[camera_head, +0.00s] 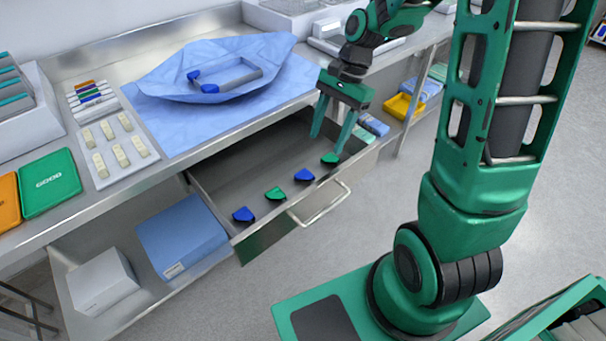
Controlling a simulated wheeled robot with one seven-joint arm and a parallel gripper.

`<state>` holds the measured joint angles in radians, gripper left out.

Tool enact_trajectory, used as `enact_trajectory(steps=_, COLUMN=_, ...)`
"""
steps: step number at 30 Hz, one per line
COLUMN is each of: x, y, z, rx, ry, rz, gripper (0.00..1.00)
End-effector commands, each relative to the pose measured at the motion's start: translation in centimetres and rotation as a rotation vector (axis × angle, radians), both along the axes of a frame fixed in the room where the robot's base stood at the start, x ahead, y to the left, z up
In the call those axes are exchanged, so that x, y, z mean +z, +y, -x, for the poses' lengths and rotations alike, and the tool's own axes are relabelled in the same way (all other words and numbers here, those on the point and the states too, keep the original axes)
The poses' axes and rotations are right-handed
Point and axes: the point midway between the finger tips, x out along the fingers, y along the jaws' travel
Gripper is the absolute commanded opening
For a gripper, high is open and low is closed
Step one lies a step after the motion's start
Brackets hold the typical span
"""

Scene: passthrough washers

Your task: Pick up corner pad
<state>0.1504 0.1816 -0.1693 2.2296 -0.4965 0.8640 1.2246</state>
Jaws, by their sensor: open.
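Several small corner pads lie in a row along the front of an open metal drawer (237,172). From left to right they are a blue pad (243,214), a green pad (276,193), a blue pad (304,175) and a green pad (330,158). My gripper (329,139) points down over the drawer's right end. Its green fingers are apart, with nothing seen between them. The rightmost green pad is just below and near the fingertips. Whether they touch it cannot be told.
A grey handled item (240,79) with blue corners lies on blue wrap (180,118) on the counter. A tray of pale blocks (117,148) and a green GOOD panel (50,183) are at left. A blue box (182,236) sits below. A yellow bin (403,107) is at right.

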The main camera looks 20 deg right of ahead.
Motion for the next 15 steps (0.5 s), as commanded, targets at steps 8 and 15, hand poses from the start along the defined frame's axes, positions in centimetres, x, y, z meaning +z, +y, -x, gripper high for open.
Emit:
enact_trajectory(steps=8, x=-2.2, y=1.9, z=-1.4, rx=-0.067, ry=0.048, rz=-0.038, gripper=0.55)
enact_trajectory(steps=15, x=-5.4, y=3.1, z=-0.9, rx=-0.069, ry=0.049, rz=-0.038, gripper=0.55)
